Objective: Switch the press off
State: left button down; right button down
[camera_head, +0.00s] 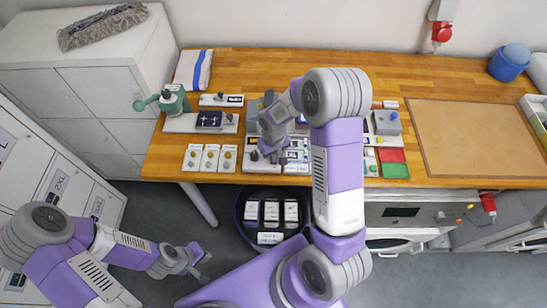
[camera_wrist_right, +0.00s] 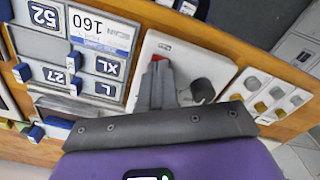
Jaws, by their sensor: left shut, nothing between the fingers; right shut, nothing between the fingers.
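A white base plate (camera_wrist_right: 153,47) lies near the table's front edge in the right wrist view. It carries a red part (camera_wrist_right: 160,58), which looks like a switch, and a dark rounded piece (camera_wrist_right: 203,90). I cannot tell which way the switch is set or whether this plate belongs to the press. My right gripper (camera_head: 277,158) is shut and empty over this plate. In the wrist view its fingertips (camera_wrist_right: 158,68) are at the red part; contact is unclear. A green hand press (camera_head: 173,98) stands at the back left. My left gripper (camera_head: 205,268) is shut and empty, low over the floor.
Three cards with round buttons (camera_head: 211,158) lie left of the plate. Size labels (camera_wrist_right: 100,35) stand on its other side. A grey box (camera_head: 387,122) and red and green pads (camera_head: 393,163) are further right. A dark bin (camera_head: 244,225) stands below the table's front edge.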

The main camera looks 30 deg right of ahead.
jog(key=shift+f+b, duration=0.5)
jog(key=shift+f, duration=0.1)
dwell(0.3)
jog(key=shift+r+p, duration=2.45)
jog(key=shift+r, duration=1.1)
jog(key=shift+f, duration=0.1)
jog(key=s+a+f+m+y, duration=0.2)
jog(key=s+a+f+y, duration=0.2)
jog(key=s+a+f, duration=1.1)
notch_tip(320, 180, down, 13)
jog(key=a+b, duration=0.1)
jog(key=b, duration=1.3)
jog(key=shift+s+t, duration=0.3)
jog(key=shift+s, duration=0.1)
